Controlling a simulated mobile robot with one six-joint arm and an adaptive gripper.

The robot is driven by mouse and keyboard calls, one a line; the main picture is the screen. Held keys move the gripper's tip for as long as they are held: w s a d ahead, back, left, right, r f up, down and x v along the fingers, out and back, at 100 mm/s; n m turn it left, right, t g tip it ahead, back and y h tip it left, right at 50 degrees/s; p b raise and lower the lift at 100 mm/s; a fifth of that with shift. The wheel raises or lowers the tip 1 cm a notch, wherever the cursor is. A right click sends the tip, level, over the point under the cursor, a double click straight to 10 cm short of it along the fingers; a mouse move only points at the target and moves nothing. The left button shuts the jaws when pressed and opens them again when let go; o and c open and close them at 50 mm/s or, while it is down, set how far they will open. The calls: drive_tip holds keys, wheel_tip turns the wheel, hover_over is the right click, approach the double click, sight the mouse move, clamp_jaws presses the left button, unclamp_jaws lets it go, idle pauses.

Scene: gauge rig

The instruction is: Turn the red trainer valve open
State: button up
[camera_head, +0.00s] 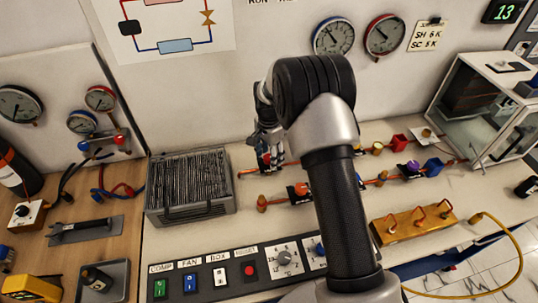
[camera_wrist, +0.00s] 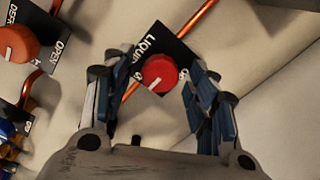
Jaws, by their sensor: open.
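In the wrist view a round red valve knob (camera_wrist: 159,73) with a white pointer mark sits on a black plate (camera_wrist: 185,50) lettered "LIQUID S…", on a copper pipe (camera_wrist: 193,20). My gripper (camera_wrist: 160,85) is open, with one finger on each side of the knob in the picture. I cannot tell whether the fingers touch it. In the head view my gripper (camera_head: 268,165) is low over the back copper line, and it and my arm hide most of this valve. Part of the pointer lettering is covered by a finger.
An orange-red knob (camera_wrist: 16,42) on another black plate, with "OPEN" lettering, is at the left. A finned grey condenser box (camera_head: 188,185) stands left of my gripper. A switch panel (camera_head: 235,272) is in front. A brass manifold (camera_head: 412,226) lies at right.

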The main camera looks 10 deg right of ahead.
drive_tip(key=shift+c, duration=0.4)
drive_tip(key=c, duration=1)
drive_tip(key=shift+n, duration=0.4)
drive_tip(key=n+p, duration=0.1)
drive_tip(key=n, duration=0.2)
drive_tip(key=shift+r+n, duration=0.1)
drive_tip(key=shift+n, duration=0.3)
drive_tip(key=n, duration=0.4)
drive_tip(key=shift+p, duration=0.4)
drive_tip(key=n, duration=0.9)
drive_tip(key=shift+p, duration=0.35)
drive_tip(key=shift+n, duration=0.3)
